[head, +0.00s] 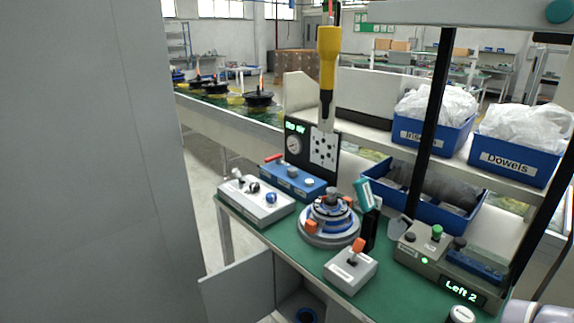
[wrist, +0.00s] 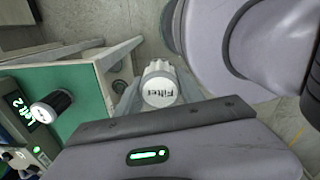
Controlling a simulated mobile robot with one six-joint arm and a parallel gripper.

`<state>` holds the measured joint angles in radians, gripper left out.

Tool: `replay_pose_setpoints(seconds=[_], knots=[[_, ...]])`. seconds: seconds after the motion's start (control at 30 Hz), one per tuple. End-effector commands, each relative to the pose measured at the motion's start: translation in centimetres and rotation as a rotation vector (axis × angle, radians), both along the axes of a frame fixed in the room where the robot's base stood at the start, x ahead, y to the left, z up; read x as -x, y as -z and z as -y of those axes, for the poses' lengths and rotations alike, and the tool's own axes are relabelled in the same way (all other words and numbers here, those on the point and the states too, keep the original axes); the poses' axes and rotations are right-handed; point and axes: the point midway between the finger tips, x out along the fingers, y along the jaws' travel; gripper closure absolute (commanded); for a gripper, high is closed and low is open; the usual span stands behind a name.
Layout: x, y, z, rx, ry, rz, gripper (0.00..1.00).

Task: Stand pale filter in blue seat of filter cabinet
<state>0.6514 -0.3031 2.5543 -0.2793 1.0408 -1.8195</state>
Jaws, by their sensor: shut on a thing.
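The pale filter (wrist: 160,90), a white ribbed cylinder with "Filter" on its end, is in my gripper (wrist: 160,97) in the wrist view. The fingers close on it from both sides, clear of the green bench. In the head view the filter and fingers are not visible; only a pale part of my arm shows at the lower right corner. The filter cabinet (head: 240,287) is under the bench with its grey door swung open.
The green bench (head: 385,293) holds a round motor fixture (head: 330,220), a joystick box (head: 351,270) and a control box reading "Left 2" (head: 440,265). A grey wall fills the left.

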Motion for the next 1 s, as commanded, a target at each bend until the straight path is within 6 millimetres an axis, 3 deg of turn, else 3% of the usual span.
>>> replay_pose_setpoints(seconds=[0.33,0.57,0.8,0.9,1.0], knots=[[-4.7,0.6,-0.2,-0.002,0.158,-0.003,1.0],[-10.7,2.3,-1.8,-0.001,0.358,-0.005,1.0],[-18.9,6.4,-7.1,0.0,0.66,-0.004,1.0],[-21.4,8.3,-9.8,-0.001,0.776,-0.003,1.0],[-22.7,9.5,-11.6,-0.001,0.85,-0.002,1.0]])
